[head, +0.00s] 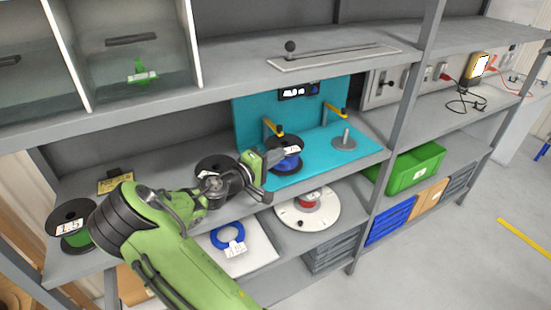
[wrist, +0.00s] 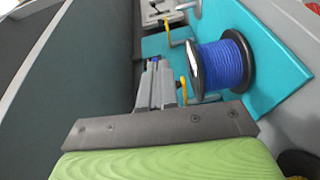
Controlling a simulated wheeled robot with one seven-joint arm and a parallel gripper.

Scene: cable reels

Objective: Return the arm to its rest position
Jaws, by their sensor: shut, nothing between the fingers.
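My green arm reaches up from the bottom of the head view toward the middle shelf. My gripper (head: 265,194) is shut and empty, just in front of the teal fixture on that shelf. In the wrist view my gripper (wrist: 156,64) shows as narrow grey fingers close together, beside a reel of blue cable (wrist: 220,65). The blue reel (head: 287,160) sits on the teal fixture (head: 318,146) in the head view, partly hidden by the gripper. I cannot tell whether the gripper touches it.
Black reels stand left on the shelf, one (head: 72,222) labelled and one (head: 215,170) behind my wrist. An empty grey post (head: 345,139) stands right on the fixture. Yellow clamps rise behind. Below are a white turntable (head: 325,215), a blue ring (head: 228,236) and a green crate (head: 412,167).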

